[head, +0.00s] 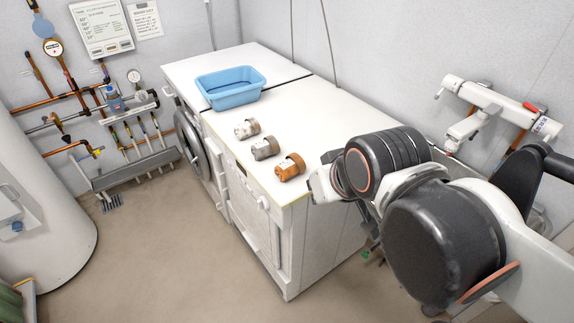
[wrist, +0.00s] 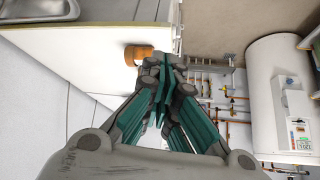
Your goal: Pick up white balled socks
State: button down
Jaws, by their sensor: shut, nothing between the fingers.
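The white balled socks (head: 246,128) lie on the white worktop, nearest the blue basin in a row of three rolled bundles. A grey bundle (head: 265,149) lies beside them and an orange-brown bundle (head: 290,167) is at the near end of the row. My gripper (wrist: 170,70) shows in the wrist view with its teal-sided fingers together and nothing between them. The orange-brown bundle shows just left of the fingertips in the wrist view (wrist: 138,54). The white socks cannot be made out in the wrist view. In the head view my arm hides most of my gripper.
A blue basin (head: 231,88) stands on the worktop (head: 300,105) behind the row. A washing machine door (head: 189,143) is below at left. A white tank (head: 35,180) stands at far left. A wall tap unit (head: 490,110) is at right. The floor in front is clear.

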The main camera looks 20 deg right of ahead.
aim_at(250, 127)
jog(key=i+j+z, duration=0.2)
jog(key=j+z, duration=0.2)
jog(key=j, duration=0.15)
jog(key=i+j+z, duration=0.15)
jog(key=j+z, duration=0.25)
jog(key=j, duration=0.15)
jog(key=j+z, duration=0.4)
jog(key=j, duration=0.2)
